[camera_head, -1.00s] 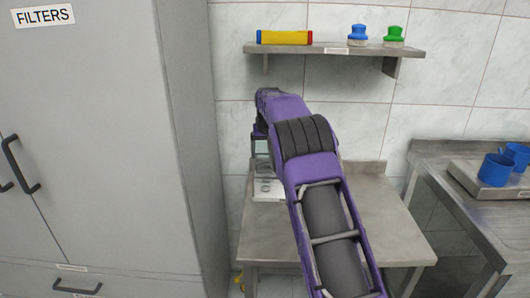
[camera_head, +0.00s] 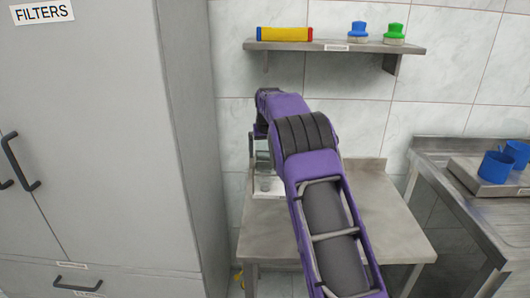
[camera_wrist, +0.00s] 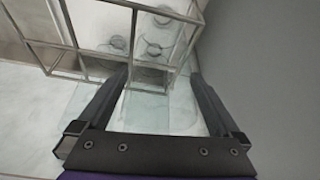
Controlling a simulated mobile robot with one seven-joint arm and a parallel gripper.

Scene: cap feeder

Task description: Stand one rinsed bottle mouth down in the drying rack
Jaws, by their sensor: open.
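In the wrist view my gripper (camera_wrist: 159,76) is open, with one finger on each side of a clear bottle (camera_wrist: 160,112). The bottle is see-through and its ends are hard to make out; I cannot tell whether the fingers touch it. A metal wire frame, likely the drying rack (camera_wrist: 78,62), lies just beyond the fingertips, with several round clear shapes inside it. In the head view a clear bottle-like shape (camera_head: 264,172) shows upright beside my arm above the metal table. My gripper is hidden there behind the arm.
The steel table (camera_head: 385,225) has free room on the right. A grey cabinet (camera_head: 100,150) stands close on the left. A wall shelf (camera_head: 335,47) above holds a yellow roll and two brushes.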

